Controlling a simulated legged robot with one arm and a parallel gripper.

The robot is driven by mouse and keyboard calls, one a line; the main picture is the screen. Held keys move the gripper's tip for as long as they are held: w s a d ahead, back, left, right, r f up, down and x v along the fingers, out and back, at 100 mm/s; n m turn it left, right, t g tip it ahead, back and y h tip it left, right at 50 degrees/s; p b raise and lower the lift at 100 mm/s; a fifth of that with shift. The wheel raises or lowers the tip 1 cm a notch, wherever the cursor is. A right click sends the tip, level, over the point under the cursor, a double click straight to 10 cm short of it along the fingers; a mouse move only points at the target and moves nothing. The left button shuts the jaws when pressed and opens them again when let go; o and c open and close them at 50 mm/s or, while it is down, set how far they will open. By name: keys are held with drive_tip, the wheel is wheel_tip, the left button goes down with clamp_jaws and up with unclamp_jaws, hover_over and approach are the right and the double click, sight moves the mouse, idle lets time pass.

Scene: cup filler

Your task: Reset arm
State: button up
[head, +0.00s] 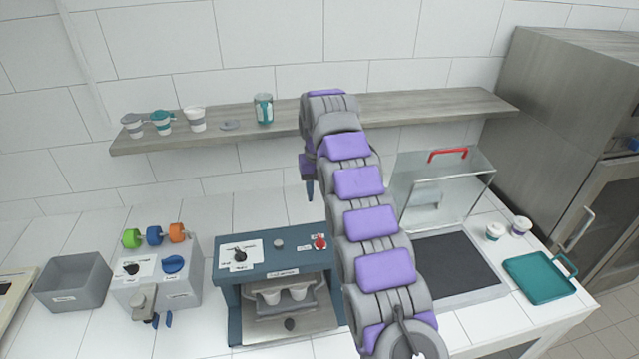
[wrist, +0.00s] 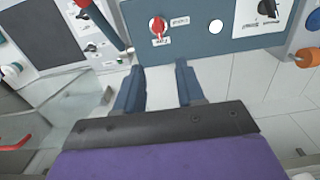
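My arm rises through the middle of the head view and bends over at the top, near the shelf. My gripper (head: 310,190) hangs down beside the arm, above the teal-blue cup filler machine, partly hidden by my own links. In the wrist view my gripper (wrist: 160,68) has its two blue fingers apart with nothing between them. The machine (wrist: 185,45) lies beyond the fingertips, with a red knob (wrist: 157,27) on its panel.
A wooden shelf (head: 420,108) behind my arm carries several cups and a glass jar (head: 263,108). A grey bin (head: 72,283) and a dispenser box (head: 155,283) stand left. A clear-lidded station (head: 440,185), two small cups and a teal tray (head: 540,278) are right.

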drive_tip(key=s+d+m+g+b, duration=0.1)
drive_tip(key=s+d+b, duration=0.3)
drive_tip(key=s+d, duration=0.45)
drive_tip(key=s+d+m+b, duration=0.1)
drive_tip(key=s+d+b, duration=0.35)
drive_tip(key=s, duration=0.75)
drive_tip(key=s+d+f+b, duration=0.2)
drive_tip(key=s+f, duration=0.2)
drive_tip(key=s, duration=0.6)
drive_tip(key=s+d+f+b, duration=0.2)
drive_tip(key=s+f, duration=0.3)
drive_tip(key=s, duration=0.5)
drive_tip(key=s+d+f+m+b, duration=0.1)
drive_tip(key=s+f, duration=0.4)
drive_tip(key=s, duration=0.5)
drive_tip(key=shift+s+d+g+b, duration=0.25)
drive_tip(key=shift+d+g+b, duration=0.15)
drive_tip(key=shift+d+b, duration=0.4)
